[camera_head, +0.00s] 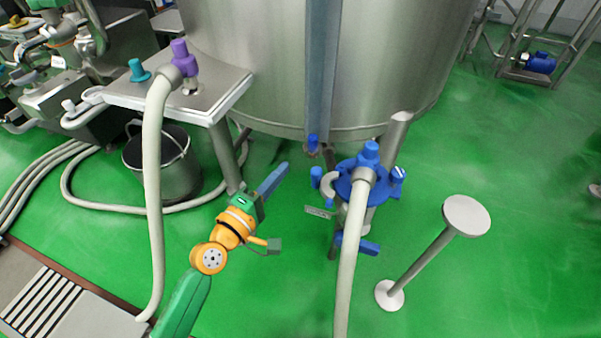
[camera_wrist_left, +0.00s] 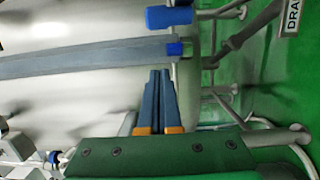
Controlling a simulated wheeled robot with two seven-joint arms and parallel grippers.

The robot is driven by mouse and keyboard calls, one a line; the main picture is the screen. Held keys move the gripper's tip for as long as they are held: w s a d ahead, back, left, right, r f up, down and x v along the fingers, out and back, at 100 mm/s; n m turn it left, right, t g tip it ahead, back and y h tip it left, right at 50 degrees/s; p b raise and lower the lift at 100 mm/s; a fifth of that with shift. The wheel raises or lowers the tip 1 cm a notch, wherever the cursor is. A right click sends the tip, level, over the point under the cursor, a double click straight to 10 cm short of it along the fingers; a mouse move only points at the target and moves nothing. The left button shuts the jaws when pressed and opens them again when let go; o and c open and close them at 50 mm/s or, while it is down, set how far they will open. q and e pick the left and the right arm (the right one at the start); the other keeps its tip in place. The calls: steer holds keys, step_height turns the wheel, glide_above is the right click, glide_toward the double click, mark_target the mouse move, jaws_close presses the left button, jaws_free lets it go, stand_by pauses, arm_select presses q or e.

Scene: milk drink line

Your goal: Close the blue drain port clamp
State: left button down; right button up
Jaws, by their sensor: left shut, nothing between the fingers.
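The blue drain port assembly (camera_head: 350,188) stands in front of the large steel tank, with several blue fittings around it and a pale hose (camera_head: 350,260) running down from its top. A blue lever-like part (camera_head: 362,245) sits below it. I cannot tell which blue part is the clamp, or how far it is closed. My left gripper (camera_head: 284,167) is shut and empty, left of the assembly and apart from it. In the left wrist view, its blue-grey fingers (camera_wrist_left: 160,74) are together, below a blue block (camera_wrist_left: 168,17) and a small blue piece (camera_wrist_left: 175,49). My right gripper is not in view.
A steel tank (camera_head: 270,70) fills the back. A steel side table (camera_head: 215,95) with a purple-capped hose (camera_head: 153,150) is at left, a bucket (camera_head: 165,170) beneath. A round-topped stand (camera_head: 466,215) is at right. A partly visible sign (camera_wrist_left: 290,18) begins "DRA". Green floor at right is mostly clear.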

mark_target(324, 179)
arm_select(q)
steer(key=d, duration=0.2)
steer(key=d+p, duration=0.1)
steer(key=d, duration=0.1)
steer(key=shift+w+d, duration=0.2)
steer(key=shift+d, duration=0.1)
